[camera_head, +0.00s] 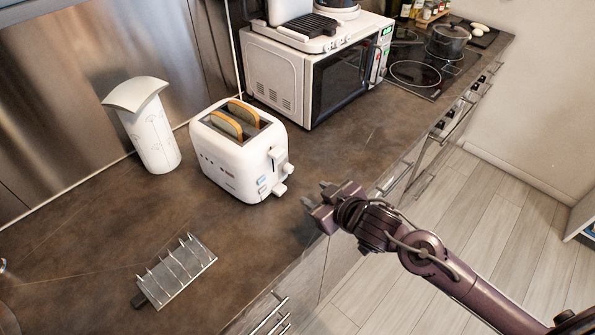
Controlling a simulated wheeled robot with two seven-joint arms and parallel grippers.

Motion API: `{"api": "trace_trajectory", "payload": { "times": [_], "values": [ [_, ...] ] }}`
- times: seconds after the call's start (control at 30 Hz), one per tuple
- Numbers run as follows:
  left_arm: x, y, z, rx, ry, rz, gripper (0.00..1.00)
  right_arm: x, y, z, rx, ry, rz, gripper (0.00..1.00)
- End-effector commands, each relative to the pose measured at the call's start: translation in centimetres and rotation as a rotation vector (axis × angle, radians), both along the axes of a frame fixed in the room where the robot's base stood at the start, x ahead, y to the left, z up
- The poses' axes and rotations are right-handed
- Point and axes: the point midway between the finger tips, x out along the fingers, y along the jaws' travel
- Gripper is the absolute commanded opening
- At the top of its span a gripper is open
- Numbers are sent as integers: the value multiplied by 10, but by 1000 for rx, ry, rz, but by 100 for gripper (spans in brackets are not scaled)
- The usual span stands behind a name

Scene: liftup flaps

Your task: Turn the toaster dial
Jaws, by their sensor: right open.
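A white toaster (234,160) with two slices of bread in its slots stands on the brown counter. My right gripper (313,195) reaches in from the right at the counter's front edge. It is open and empty, a short way right of the dial and apart from it, with its fingers pointing left toward the toaster. My left gripper is not in view.
A white patterned canister (150,134) stands left of the toaster. A metal toast rack (177,270) lies nearer the front. A white microwave (294,79) stands behind, with the hob (418,72) and pot (449,40) farther right. Bare counter (238,238) lies in front of the toaster.

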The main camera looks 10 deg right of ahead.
Motion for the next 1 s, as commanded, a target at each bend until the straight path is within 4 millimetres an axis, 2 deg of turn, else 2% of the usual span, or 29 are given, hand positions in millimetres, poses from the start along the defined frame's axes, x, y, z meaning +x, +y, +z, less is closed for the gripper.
{"api": "trace_trajectory", "payload": {
  "times": [0.03,0.1,0.37,0.8,1.0],
  "values": [
    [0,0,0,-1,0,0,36,11,-4,3,-1,-39,48,43],
    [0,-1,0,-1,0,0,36,19,-5,8,20,-75,106,43],
    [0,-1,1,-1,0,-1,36,33,-10,12,61,-110,198,43],
    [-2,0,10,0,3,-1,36,82,21,-10,64,-110,200,43],
    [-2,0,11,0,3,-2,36,91,27,-16,62,-111,202,43]
  ]
}}
